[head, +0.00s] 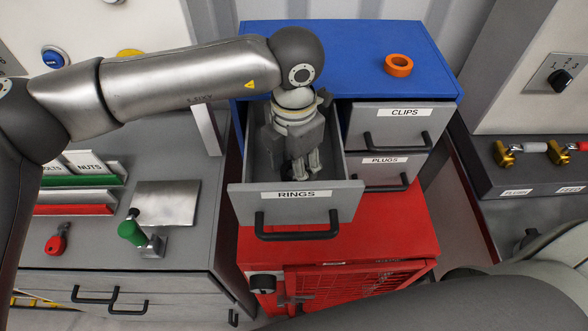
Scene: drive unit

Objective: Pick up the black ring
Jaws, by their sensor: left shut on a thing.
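The drawer labelled RINGS (350,200) is pulled open from the blue cabinet. My left gripper (300,170) reaches down into it from above, its fingers low inside the drawer behind the front panel. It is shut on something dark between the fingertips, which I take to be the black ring. The ring's shape is mostly hidden by the fingers and the drawer front, so I cannot tell whether it touches the drawer floor. My right gripper is not in view.
An orange ring (398,65) lies on the blue cabinet top (340,45). The CLIPS drawer (405,128) and PLUGS drawer (380,172) are closed to the right. A red cabinet (400,225) stands below. A green-handled tool (132,233) is on the left counter.

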